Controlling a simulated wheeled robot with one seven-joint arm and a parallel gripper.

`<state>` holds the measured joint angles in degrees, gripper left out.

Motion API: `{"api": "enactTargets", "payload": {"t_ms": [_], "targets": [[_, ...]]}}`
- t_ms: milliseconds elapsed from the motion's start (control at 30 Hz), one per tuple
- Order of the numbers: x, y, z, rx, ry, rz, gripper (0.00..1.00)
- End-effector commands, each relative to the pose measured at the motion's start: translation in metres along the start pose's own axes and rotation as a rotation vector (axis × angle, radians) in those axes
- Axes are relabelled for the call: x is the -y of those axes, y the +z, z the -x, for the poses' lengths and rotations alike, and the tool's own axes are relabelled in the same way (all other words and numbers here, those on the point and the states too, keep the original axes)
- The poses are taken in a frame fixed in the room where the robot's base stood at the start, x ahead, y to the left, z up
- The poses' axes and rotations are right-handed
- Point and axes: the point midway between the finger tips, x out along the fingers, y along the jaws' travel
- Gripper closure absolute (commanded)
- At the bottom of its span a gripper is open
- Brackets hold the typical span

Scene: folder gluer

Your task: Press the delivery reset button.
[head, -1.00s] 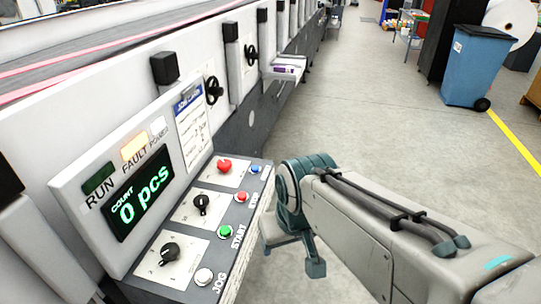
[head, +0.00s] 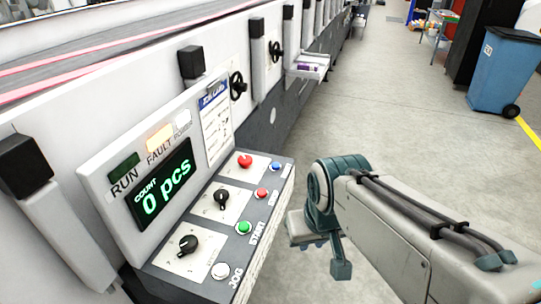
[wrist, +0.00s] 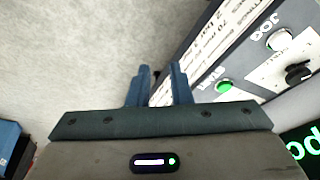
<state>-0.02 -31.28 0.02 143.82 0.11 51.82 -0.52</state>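The control panel (head: 236,212) slopes along the side of the machine. It carries a blue button (head: 276,167) at its far end, with a label too small to read. I cannot confirm which button is marked delivery reset. A red button (head: 262,193), a green START button (head: 243,228) and a white JOG button (head: 221,270) line the same edge. In the wrist view my gripper (wrist: 162,68) has its two blue fingers apart, with nothing between them. It is beside the panel and apart from it. The green button (wrist: 225,87) and white button (wrist: 278,40) show right of the fingers.
A red emergency knob (head: 245,161) and two black selectors (head: 222,198) sit beside the buttons. The display (head: 163,187) reads 0 pcs, and the FAULT lamp (head: 160,137) glows amber. A blue bin (head: 503,72) stands far right. The floor between is clear.

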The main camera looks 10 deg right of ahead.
Motion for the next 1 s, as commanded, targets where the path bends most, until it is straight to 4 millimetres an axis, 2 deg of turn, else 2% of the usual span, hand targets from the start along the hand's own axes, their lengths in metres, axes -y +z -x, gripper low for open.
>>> {"api": "enactTargets", "payload": {"t_ms": [33, 67, 1000], "targets": [[0.0000, 0.0000, 0.0000, 0.000, 0.000, 0.000, 0.95], [0.0000, 0.0000, 0.0000, 0.000, 0.000, 0.000, 1.00], [0.0000, 0.0000, 0.0000, 0.000, 0.000, 0.000, 1.00]]}}
